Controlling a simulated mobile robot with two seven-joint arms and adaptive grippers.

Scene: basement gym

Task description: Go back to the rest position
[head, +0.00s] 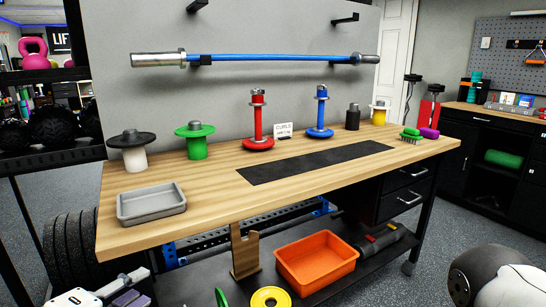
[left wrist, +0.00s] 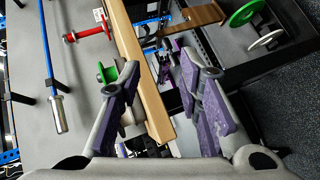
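My left gripper (head: 132,288) is at the bottom left of the head view, in front of and below the workbench's near left corner. In the left wrist view its two purple-padded fingers (left wrist: 158,80) are spread apart. I see nothing held between them; the bench edge shows beyond the gap. A white and black rounded part at the bottom right of the head view looks like part of my right arm. My right gripper itself is out of view.
The wooden workbench (head: 215,196) carries a grey tray (head: 150,204), a green spool (head: 195,142), and red (head: 258,122) and blue (head: 320,115) stands. Below, an orange bin (head: 316,262) and a wooden stand (head: 244,252) occupy the lower shelf. Grey floor is open at right.

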